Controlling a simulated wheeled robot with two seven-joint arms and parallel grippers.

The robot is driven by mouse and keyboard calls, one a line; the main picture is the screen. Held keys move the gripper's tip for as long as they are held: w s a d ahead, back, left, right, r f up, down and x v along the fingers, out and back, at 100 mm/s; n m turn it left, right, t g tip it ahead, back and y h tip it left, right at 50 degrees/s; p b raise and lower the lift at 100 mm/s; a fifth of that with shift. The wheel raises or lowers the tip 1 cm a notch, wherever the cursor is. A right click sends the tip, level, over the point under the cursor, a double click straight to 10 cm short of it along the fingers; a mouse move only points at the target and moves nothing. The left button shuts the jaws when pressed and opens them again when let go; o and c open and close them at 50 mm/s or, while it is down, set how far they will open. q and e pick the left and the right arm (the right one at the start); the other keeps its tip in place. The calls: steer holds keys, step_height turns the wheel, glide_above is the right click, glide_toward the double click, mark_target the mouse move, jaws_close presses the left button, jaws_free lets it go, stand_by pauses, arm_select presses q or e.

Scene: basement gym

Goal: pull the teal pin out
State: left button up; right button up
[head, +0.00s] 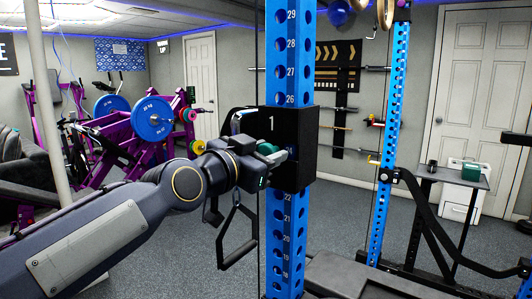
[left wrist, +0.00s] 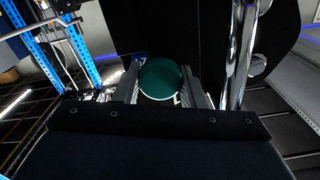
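The teal pin (head: 266,148) has a round knob at the black block marked 1 (head: 306,130) on the near blue upright. My left gripper (head: 272,160) reaches it from the left. In the left wrist view the teal knob (left wrist: 165,80) sits between the two fingers, whose inner faces appear to touch its sides. The fingers look closed on it. The pin's shaft is mostly hidden by the knob and fingers. The near blue upright (head: 286,235) has numbered holes above and below the block. My right gripper is not in view.
A black handle (head: 237,240) hangs just below my left wrist. A chrome tube (left wrist: 240,55) runs close to the right finger in the left wrist view. A second blue upright (head: 393,90) and a small table (head: 455,178) stand to the right.

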arm_select(q)
jaws_close()
steer(key=shift+v, duration=1.05)
steer(key=o, duration=0.6)
jaws_free()
steer(key=shift+s, duration=0.1)
steer(key=shift+a, duration=0.1)
steer(key=b+v, duration=0.1)
steer(key=v, duration=0.6)
steer(key=shift+s+a, duration=0.2)
steer(key=shift+s, duration=0.1)
